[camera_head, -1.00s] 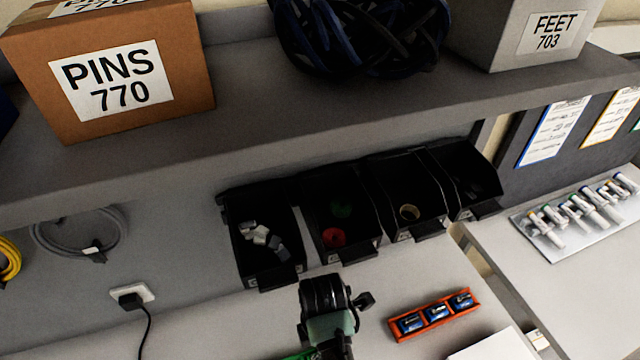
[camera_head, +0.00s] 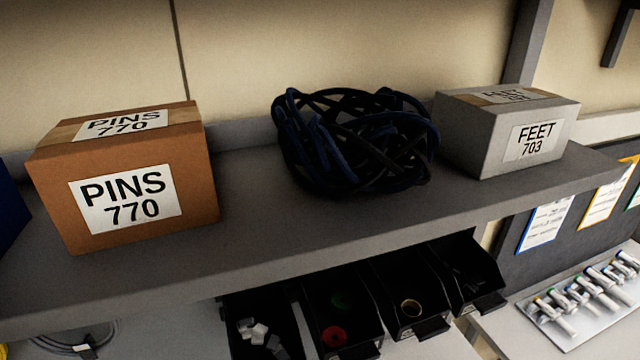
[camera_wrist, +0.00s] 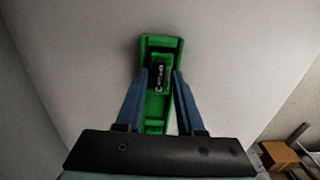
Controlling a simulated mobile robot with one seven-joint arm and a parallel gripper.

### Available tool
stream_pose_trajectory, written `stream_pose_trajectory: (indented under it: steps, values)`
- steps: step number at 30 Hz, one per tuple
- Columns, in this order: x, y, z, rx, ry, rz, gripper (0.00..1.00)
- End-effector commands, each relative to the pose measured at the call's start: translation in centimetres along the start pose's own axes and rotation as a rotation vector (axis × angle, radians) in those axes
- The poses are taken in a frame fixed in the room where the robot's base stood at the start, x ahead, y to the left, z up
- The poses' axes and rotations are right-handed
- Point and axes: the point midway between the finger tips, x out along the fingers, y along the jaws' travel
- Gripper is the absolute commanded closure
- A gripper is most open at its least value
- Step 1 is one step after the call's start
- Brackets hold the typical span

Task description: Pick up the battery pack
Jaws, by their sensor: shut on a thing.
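In the head view now, neither my gripper nor the pack is visible.
A shelf (camera_head: 240,240) carries a brown PINS box (camera_head: 128,200), a dark cable coil (camera_head: 355,140) and a grey FEET box (camera_head: 505,135). Black bins (camera_head: 408,295) hang below it. A pale surface (camera_wrist: 75,60) surrounds the green holder.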

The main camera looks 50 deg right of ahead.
Motion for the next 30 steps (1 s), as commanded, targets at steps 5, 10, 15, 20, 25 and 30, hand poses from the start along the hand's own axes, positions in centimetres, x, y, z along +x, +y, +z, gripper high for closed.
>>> stream_pose_trajectory:
  steps: [5,10,15,20,25,30]
  values:
    - [0.0,-0.1,0.0,0.000,0.000,-0.001,1.00]
    - [0.1,-0.1,0.0,0.000,0.000,-0.003,1.00]
    - [-0.2,-0.1,0.0,0.000,0.000,-0.003,1.00]
    - [-1.1,0.0,0.0,0.000,0.000,0.001,1.00]
    - [-3.4,0.1,0.0,-0.001,-0.001,0.005,1.00]
    - [-3.1,-3.8,-0.1,-0.001,0.000,-0.002,1.00]
